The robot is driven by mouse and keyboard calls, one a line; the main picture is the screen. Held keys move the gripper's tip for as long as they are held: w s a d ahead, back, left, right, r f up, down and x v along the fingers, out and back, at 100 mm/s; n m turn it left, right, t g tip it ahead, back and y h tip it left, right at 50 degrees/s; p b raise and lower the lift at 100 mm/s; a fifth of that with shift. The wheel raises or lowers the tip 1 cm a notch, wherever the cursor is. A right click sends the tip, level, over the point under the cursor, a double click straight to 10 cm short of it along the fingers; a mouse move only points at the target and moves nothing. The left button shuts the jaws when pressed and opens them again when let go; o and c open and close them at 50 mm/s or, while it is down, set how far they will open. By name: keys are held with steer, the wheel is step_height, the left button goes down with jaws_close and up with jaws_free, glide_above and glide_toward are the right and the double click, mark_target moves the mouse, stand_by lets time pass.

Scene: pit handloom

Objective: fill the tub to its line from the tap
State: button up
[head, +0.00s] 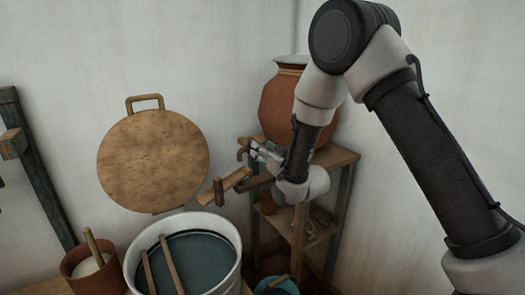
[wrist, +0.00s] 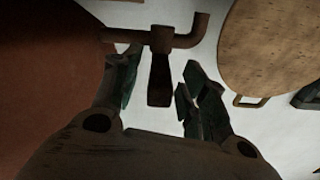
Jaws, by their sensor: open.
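The brown tap (wrist: 165,38) sticks out of the clay pot (wrist: 45,75) in the wrist view, its spout bent at the right. Its dark lever (wrist: 160,80) lies between the two fingers of my gripper (wrist: 160,92), with gaps on both sides. My gripper is open and also shows in the head view (head: 262,152), beside the tap's spout (head: 243,150). A blue-green tub (head: 277,286) sits low at the bottom edge, partly cut off. A larger white tub (head: 232,262) holds dark blue liquid with two wooden sticks across it. I cannot make out a fill line on either.
The clay pot (head: 282,100) stands on a wooden shelf stand (head: 342,158) in the corner. A round wooden board (head: 153,160) is against the wall. A wooden piece (head: 225,185) juts out left of my gripper. A brown pot (head: 78,275) with a stick stands left of the white tub.

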steer(key=shift+w+a, duration=0.2)
steer(key=shift+w, duration=0.1)
jaws_close()
steer(key=a+m+t+h, duration=0.1)
steer(key=h, duration=0.1)
steer(key=s+a+m+t+h, duration=0.1)
steer(key=m+h, duration=0.1)
steer(key=h, duration=0.1)
steer(key=a+m+h, duration=0.1)
steer(key=m+h, duration=0.1)
steer(key=shift+s+a+t+h, duration=0.15)
steer(key=shift+a+t+h, duration=0.05)
steer(key=shift+t+h, duration=0.2)
